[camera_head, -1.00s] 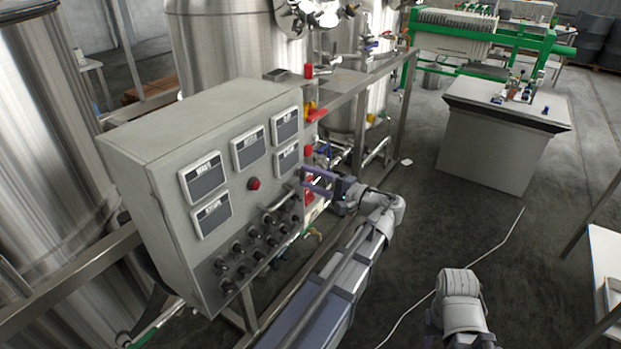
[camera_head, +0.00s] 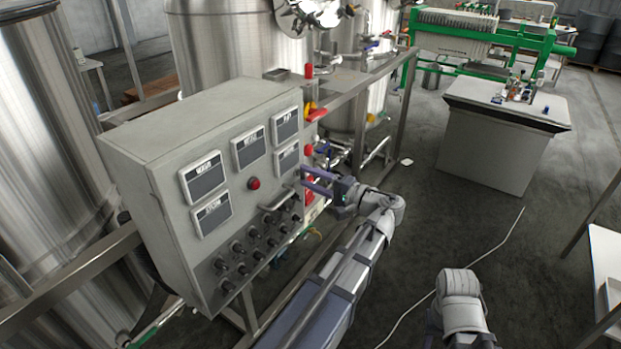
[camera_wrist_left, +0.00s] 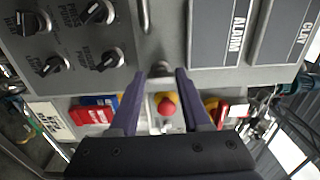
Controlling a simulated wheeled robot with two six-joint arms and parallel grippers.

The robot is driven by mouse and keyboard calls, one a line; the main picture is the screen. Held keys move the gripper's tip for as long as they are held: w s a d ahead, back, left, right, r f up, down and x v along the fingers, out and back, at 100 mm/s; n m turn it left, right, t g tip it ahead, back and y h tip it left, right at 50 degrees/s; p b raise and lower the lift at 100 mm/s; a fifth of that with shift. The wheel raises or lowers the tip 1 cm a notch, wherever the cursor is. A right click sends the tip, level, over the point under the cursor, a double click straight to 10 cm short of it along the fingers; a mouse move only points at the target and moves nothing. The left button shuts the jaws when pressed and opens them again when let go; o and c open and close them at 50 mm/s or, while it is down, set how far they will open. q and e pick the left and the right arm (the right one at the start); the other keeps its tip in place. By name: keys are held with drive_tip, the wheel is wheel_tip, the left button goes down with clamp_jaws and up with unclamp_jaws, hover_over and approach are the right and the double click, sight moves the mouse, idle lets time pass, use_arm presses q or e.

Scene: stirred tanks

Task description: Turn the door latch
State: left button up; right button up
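The grey control cabinet (camera_head: 160,190) stands at left centre in the head view, its door facing my left arm. A small dark round fitting that looks like the door latch (camera_wrist_left: 160,69) sits near the door edge in the left wrist view, between the fingertips. My left gripper (camera_head: 308,181) is at the door's right edge. In the left wrist view its two purple fingers (camera_wrist_left: 160,75) are apart, with a gap around the fitting; I cannot tell whether they touch it. In the head view the gripper hides the latch. My right gripper is out of view.
A bar handle (camera_head: 277,199), several black knobs (camera_head: 240,247) and a red button (camera_head: 254,184) are on the door. A red emergency button (camera_wrist_left: 166,106) shows beyond the door edge. Steel tanks (camera_head: 215,45) stand behind. The floor at right (camera_head: 430,225) is mostly clear, with a cable.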

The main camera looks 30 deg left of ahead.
use_arm(q)
drive_tip(key=o, duration=0.4)
drive_tip(key=d, duration=0.7)
drive_tip(key=shift+s+d, duration=0.3)
drive_tip(key=shift+d, duration=0.1)
drive_tip(key=s+d+f+m+h+p, duration=0.1)
drive_tip(key=s+d+f+h+p, duration=0.15)
drive_tip(key=d+f+h, duration=0.2)
drive_tip(key=s+d+f+m+h+p, duration=0.1)
drive_tip(key=s+d+f+h+p, duration=0.1)
drive_tip(key=s+d+f+h, duration=0.3)
drive_tip(key=s+d+f+h+p, duration=0.1)
drive_tip(key=s+d+f+h, duration=0.1)
drive_tip(key=d, duration=0.4)
drive_tip(key=s+d+f+m+g+h+p, duration=0.1)
drive_tip(key=s+d+f+h, duration=0.2)
drive_tip(key=s+d+h, duration=0.2)
drive_tip(key=shift+s+d+f, duration=0.25)
drive_tip(key=shift+s+d, duration=0.2)
drive_tip(key=shift+d, duration=0.15)
